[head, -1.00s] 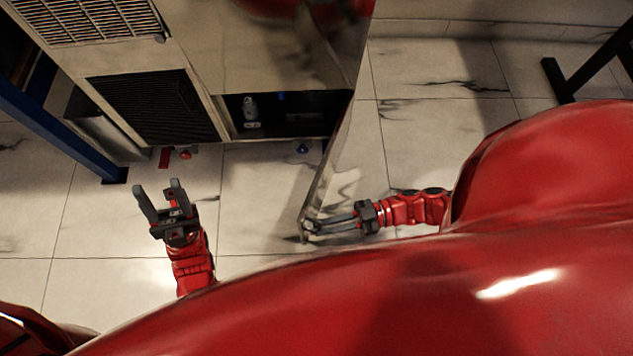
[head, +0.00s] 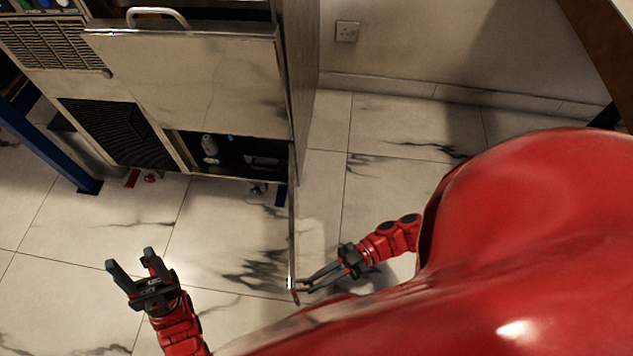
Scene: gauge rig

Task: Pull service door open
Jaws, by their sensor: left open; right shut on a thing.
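The service door (head: 292,225) stands open at the lower right of the cabinet, swung out toward me and seen nearly edge-on as a thin upright panel. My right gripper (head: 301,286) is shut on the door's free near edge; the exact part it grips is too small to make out. The opened compartment (head: 240,153) is dark inside and holds a small pale bottle (head: 210,150). My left gripper (head: 131,264) is open and empty above the floor, to the left of the door and apart from the cabinet.
The cabinet's upper front panel (head: 195,80) has a curved handle (head: 157,15) above it. A black vent grille (head: 115,130) is left of the compartment. A blue post (head: 70,170) stands at far left. Small red and blue items lie by the cabinet foot.

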